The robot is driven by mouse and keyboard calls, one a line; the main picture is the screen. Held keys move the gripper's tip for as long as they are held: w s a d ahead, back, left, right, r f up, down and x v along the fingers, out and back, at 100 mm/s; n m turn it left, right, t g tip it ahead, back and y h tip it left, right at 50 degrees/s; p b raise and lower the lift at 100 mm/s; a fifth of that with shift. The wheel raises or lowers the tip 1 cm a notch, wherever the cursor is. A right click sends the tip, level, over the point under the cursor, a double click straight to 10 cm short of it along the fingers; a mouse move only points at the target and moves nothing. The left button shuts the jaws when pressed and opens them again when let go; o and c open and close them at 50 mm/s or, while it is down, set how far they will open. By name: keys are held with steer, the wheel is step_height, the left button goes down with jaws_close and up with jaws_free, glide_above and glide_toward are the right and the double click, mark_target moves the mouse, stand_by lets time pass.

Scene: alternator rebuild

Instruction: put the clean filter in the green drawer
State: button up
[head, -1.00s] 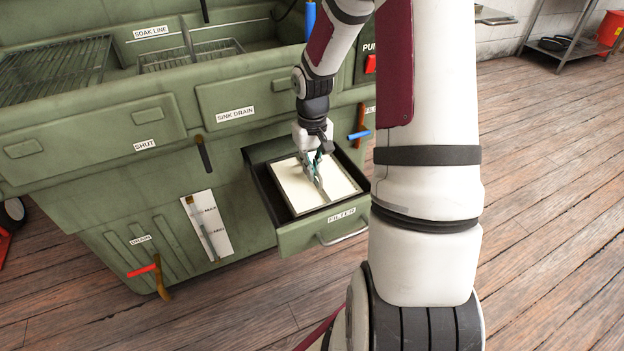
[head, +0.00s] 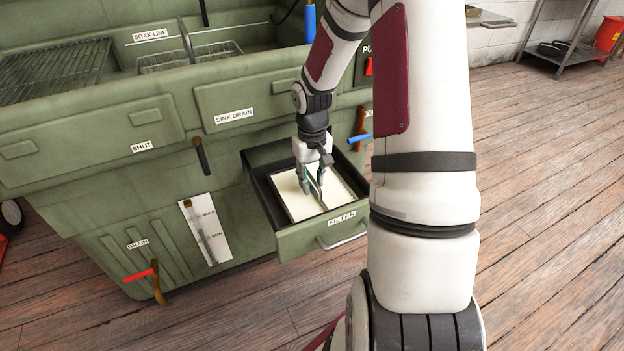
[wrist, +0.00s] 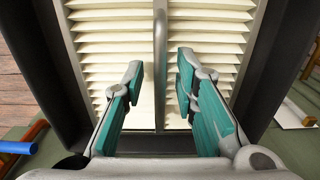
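The clean filter (head: 298,206) is a cream pleated panel with a grey frame and a raised grey handle bar across its middle. It lies inside the green drawer (head: 296,240), which is pulled out and labelled FILTER. In the wrist view the filter (wrist: 106,48) lies between the dark drawer walls (wrist: 55,75). My gripper (head: 311,187) is over the filter inside the drawer. In the wrist view its teal-padded fingers (wrist: 158,82) are apart, one on each side of the handle bar (wrist: 160,45), with gaps visible on both sides.
The green wash cabinet (head: 80,185) stands behind and left of the drawer. A blue-handled lever (head: 360,138) sticks out near the drawer's back right. A red-handled drain lever (head: 140,275) is low at the left. Wooden floor (head: 545,220) is clear at the right.

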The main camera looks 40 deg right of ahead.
mark_target(312, 178)
step_height(312, 178, up, 12)
steer(key=p, duration=0.5)
steer(key=s+a+r+h, duration=0.1)
steer(key=s+a+r, duration=0.3)
steer(key=a+r, duration=0.4)
steer(key=s+a+r+n, duration=0.1)
steer(key=s+a+r, duration=0.2)
steer(key=s, duration=0.5)
steer(key=s+a+r+n, duration=0.1)
steer(key=s+a+r, duration=0.2)
steer(key=s+a, duration=0.3)
steer(key=s+a+r+n+y, duration=0.1)
steer(key=s+a+r, duration=0.2)
steer(key=s, duration=0.8)
steer(key=shift+a+r, duration=0.4)
steer(key=shift+a, duration=0.65)
